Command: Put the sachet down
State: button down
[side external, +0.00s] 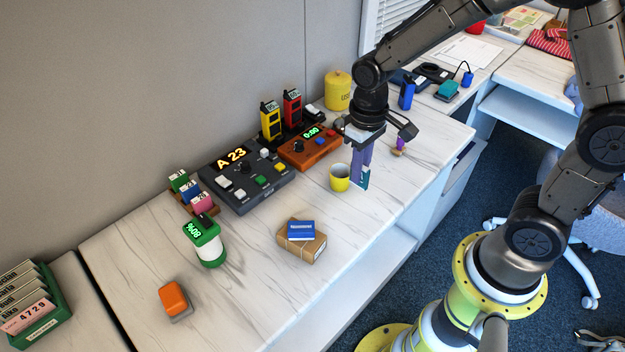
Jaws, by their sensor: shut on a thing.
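My gripper (362,165) points down above the right part of the marbled counter (292,190). It is shut on a small, flat teal and white piece (365,178), which looks like the sachet. The piece hangs upright just right of a yellow cup (340,178). Purple-blue fingers hide part of it. I cannot tell whether its lower edge touches the counter.
A brown parcel (303,248) with a blue packet (301,230) on it lies near the front. A dark console (246,182), an orange timer box (310,148) and radios (271,122) line the back.

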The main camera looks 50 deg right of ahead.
jog(key=w+f, duration=0.2)
jog(key=w, duration=0.1)
jog(key=w+f, duration=0.3)
jog(key=w, duration=0.1)
jog(key=w+f, duration=0.3)
jog(key=w, duration=0.1)
jog(key=shift+w+a+f, duration=0.1)
jog(key=shift+a+f, duration=0.05)
jog(key=shift+a, duration=0.2)
jog(key=shift+w+f, duration=0.15)
jog(key=shift+f, duration=0.05)
jog(key=shift+w+f, duration=0.1)
jog(key=shift+f, duration=1.55)
jog(key=shift+f, duration=0.2)
jog(key=c, duration=0.8)
grip_release()
jog(key=shift+r, duration=0.15)
